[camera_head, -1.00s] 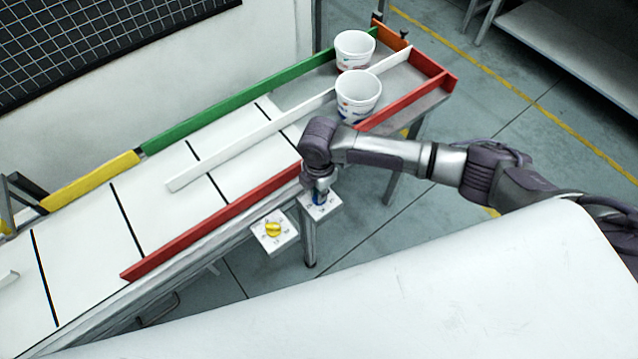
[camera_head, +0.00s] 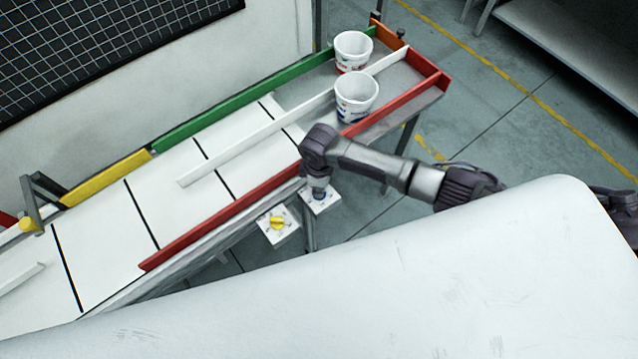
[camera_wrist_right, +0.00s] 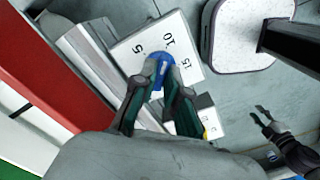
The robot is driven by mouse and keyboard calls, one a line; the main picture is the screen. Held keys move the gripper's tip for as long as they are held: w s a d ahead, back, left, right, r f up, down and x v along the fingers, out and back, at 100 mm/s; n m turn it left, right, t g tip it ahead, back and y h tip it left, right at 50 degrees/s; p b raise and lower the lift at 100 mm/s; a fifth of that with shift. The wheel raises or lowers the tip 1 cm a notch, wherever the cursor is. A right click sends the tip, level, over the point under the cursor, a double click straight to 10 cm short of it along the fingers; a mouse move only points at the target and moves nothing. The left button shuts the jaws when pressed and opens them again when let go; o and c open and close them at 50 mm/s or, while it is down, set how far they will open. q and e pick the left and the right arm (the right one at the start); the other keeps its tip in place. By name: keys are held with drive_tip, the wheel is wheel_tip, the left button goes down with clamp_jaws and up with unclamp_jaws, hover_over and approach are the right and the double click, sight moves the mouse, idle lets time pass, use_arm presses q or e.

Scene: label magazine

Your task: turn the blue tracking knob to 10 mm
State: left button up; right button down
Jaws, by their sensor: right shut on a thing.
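The blue tracking knob (camera_wrist_right: 161,73) sits on a white dial plate (camera_wrist_right: 128,52) printed with 5, 10 and 15. My right gripper (camera_wrist_right: 162,80) is shut on it, one finger on each side. The fingers hide much of the knob, and I cannot tell exactly which mark it points to. In the head view my right gripper (camera_head: 318,190) reaches down onto the dial plate (camera_head: 330,203) beside the conveyor, covering the knob. What looks like my left gripper (camera_wrist_right: 264,118) shows at the right of the wrist view, fingers apart, empty, away from the knob.
A yellow knob (camera_head: 278,223) on its own white plate is just left of the blue one's plate. The conveyor's red rail (camera_head: 220,222) runs close beside my right gripper. Two white cups (camera_head: 356,98) stand at the conveyor's far end. A white surface (camera_head: 400,270) fills the foreground.

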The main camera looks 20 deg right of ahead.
drive_tip(key=shift+d+r+m, duration=0.1)
drive_tip(key=shift+m, duration=0.4)
drive_tip(key=c, duration=1.2)
unclamp_jaws()
wheel_tip(320, 180, up, 12)
